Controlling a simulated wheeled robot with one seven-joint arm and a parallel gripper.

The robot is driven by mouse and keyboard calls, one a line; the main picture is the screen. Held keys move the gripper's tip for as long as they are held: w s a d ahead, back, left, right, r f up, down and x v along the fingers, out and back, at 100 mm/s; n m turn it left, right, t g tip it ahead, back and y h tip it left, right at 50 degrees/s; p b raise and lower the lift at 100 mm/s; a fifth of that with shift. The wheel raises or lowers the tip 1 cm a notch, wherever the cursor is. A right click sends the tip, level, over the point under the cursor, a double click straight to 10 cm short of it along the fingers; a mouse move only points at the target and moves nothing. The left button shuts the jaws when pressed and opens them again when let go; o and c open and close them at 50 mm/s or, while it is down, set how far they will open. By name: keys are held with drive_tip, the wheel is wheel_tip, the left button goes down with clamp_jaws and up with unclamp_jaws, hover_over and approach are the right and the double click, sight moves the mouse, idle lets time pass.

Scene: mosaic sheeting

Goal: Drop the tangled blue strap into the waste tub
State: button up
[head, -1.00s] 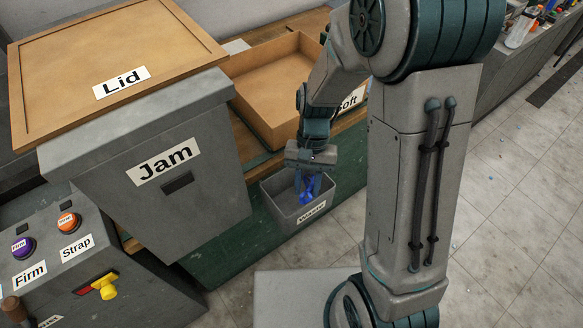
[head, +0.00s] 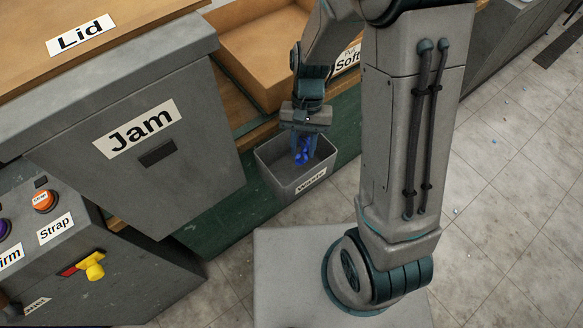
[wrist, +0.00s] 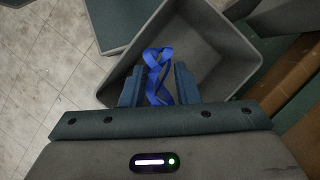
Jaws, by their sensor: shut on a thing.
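The tangled blue strap (head: 302,157) hangs between the fingers of my gripper (head: 303,143). In the wrist view the strap (wrist: 158,68) shows as a looped, twisted band between the two fingertips (wrist: 159,82), over the tub's inside. The grey waste tub (head: 283,182), labelled "Waste", is open at the top. My gripper points down over its opening, and the strap appears within the rim's outline. I cannot tell whether the strap touches the tub's floor. In the wrist view the tub (wrist: 222,38) looks empty around the strap.
A control box (head: 105,285) with buttons and a yellow handle is at lower left.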

drive_tip(key=o, duration=1)
drive_tip(key=v, duration=1.3)
drive_tip(key=shift+r+p, duration=0.3)
drive_tip(key=shift+r, duration=0.1)
drive_tip(key=shift+d, duration=0.1)
drive_tip(key=s+d+r+t, duration=0.1)
drive_tip(key=s+d+t, duration=0.1)
drive_tip(key=s+d, duration=0.1)
drive_tip(key=s+d+r+n+t, duration=0.1)
drive_tip(key=s+d+r+t, duration=0.1)
drive_tip(key=s+d+t, duration=0.1)
drive_tip(key=s+d+r+n+t, duration=0.1)
drive_tip(key=s+d+r+t, duration=0.1)
drive_tip(key=s, duration=0.2)
drive_tip(key=shift+s+d+h, duration=0.3)
drive_tip(key=shift+d+h, duration=0.1)
